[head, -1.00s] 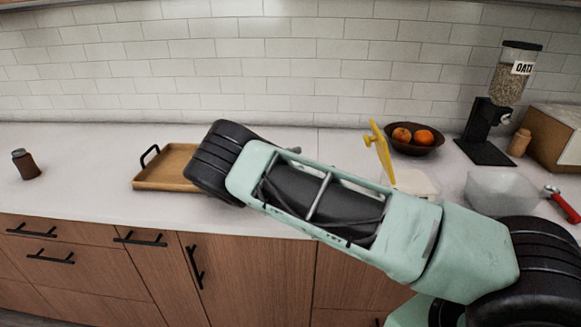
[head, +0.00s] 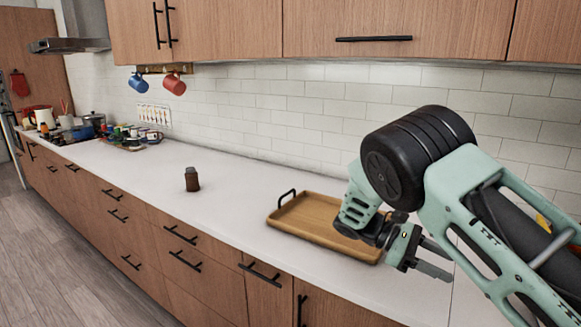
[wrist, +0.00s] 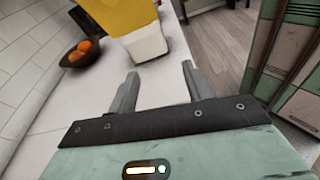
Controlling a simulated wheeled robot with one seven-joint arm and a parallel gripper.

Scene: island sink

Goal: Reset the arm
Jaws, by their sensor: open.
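My arm reaches in from the right in the head view. My gripper (head: 447,266) is low over the counter, just right of the wooden tray (head: 318,218), and its fingers point right. In the wrist view my gripper (wrist: 160,75) has its two fingers apart with nothing between them. A yellow thing (wrist: 115,14) and a pale container (wrist: 147,43) lie beyond the fingertips. My arm hides part of the tray's right end in the head view.
A dark brown jar (head: 192,180) stands left of the tray on the white counter (head: 235,205). A bowl of oranges (wrist: 82,53) is at the left in the wrist view. Mugs hang under the upper cabinets (head: 215,30). Cluttered kitchenware fills the far left counter.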

